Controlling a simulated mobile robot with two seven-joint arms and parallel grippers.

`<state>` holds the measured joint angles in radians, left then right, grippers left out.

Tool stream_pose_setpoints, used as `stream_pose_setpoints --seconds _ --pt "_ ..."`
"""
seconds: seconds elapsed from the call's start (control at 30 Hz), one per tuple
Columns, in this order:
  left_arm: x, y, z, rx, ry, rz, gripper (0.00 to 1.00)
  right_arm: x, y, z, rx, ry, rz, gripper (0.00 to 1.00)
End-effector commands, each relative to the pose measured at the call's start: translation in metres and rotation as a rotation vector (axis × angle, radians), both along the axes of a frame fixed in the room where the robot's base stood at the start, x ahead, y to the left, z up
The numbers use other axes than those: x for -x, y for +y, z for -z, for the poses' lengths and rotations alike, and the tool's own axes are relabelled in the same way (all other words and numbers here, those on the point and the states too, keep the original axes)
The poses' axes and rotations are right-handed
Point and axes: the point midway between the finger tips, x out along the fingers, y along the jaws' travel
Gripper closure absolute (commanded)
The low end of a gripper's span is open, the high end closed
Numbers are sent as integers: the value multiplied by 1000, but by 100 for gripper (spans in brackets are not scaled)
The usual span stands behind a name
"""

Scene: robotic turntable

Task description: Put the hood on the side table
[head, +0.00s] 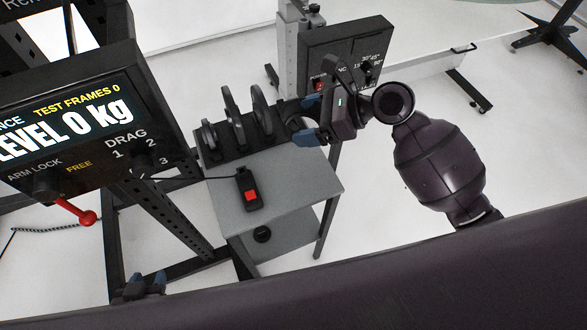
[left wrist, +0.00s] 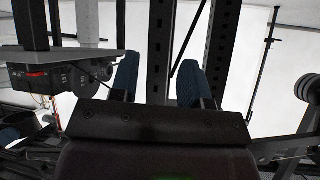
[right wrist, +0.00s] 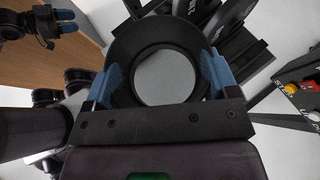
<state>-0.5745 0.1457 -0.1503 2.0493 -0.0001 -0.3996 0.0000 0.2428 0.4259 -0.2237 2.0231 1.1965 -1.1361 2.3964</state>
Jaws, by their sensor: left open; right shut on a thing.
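The hood is a black, open, round ring. In the right wrist view the hood (right wrist: 150,36) sits between the blue fingertips of my right gripper (right wrist: 165,80), and a pale surface shows through its opening. In the head view my right gripper (head: 308,122) is shut on it, above the back right part of the grey side table (head: 318,180). The fingers partly hide the hood there. My left gripper (head: 146,283) is low at the left, away from the table. In the left wrist view its blue fingers (left wrist: 158,85) are apart with nothing between them.
A black rack with several upright dark discs (head: 234,122) stands along the table's back edge. A black handset with a red button (head: 248,190) lies at the table's left front. A display panel (head: 75,125) stands at the left. The table's right front is bare.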

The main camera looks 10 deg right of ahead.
Motion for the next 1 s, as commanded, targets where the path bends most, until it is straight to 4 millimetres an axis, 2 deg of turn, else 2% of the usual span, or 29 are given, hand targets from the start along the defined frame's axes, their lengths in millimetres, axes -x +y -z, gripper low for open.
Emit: stream_pose_setpoints --seconds 0.03,0.4,0.5,0.77,1.0 --pt "2 -1 9 0 13 1 57 1 0 21 -1 14 1 42" --pt "-6 -5 22 2 17 13 57 1 0 97 1 11 1 42" --pt "-4 -5 26 1 23 15 57 1 0 108 0 8 1 42" --pt "-4 -2 29 -8 29 22 57 0 0 120 1 3 0 42" --pt "-1 -2 45 -8 50 24 57 1 0 159 1 11 1 42"
